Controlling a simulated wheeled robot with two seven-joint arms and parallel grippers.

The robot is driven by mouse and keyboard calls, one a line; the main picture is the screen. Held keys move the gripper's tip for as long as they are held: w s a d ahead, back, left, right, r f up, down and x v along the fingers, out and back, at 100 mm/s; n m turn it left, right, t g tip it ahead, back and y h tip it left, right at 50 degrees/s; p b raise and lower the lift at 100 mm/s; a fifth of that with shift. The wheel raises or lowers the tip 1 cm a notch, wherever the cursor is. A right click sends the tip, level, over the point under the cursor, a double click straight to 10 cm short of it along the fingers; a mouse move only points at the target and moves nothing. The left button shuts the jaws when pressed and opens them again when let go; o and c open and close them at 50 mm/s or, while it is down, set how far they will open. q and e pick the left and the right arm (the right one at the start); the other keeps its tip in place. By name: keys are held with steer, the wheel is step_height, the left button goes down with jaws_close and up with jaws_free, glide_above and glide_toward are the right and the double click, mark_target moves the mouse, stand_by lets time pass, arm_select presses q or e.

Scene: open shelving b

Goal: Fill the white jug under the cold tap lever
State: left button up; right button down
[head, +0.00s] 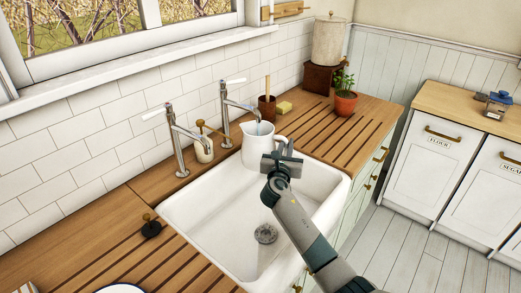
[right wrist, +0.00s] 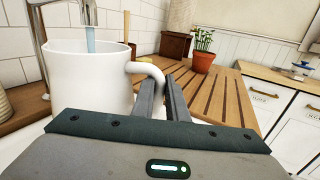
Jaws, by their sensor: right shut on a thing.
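The white jug (head: 258,141) is upright under the spout of the right-hand tap (head: 225,106), at the back right of the sink (head: 200,230). It also shows in the right wrist view (right wrist: 85,88), where a bluish stream of water (right wrist: 89,40) falls into its open top. The water level inside is hidden. My right gripper (head: 282,158) is shut on the jug's handle (right wrist: 150,72). The right-hand tap has a white lever (head: 236,80). The left-hand tap (head: 178,145) also has a white lever (head: 154,113). Which one is cold cannot be read. My left gripper is out of view.
A brown pot with a wooden handle (head: 267,108), a yellow sponge (head: 284,107) and a potted plant (head: 345,103) stand behind and right of the jug. The slatted drainboard (head: 325,140) is mostly clear.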

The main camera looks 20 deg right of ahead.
steer(key=shift+r, duration=0.25)
stand_by(0.3)
steer(key=s+p, duration=0.8)
steer(key=s, duration=0.5)
steer(key=shift+d, duration=0.25)
stand_by(0.3)
stand_by(0.4)
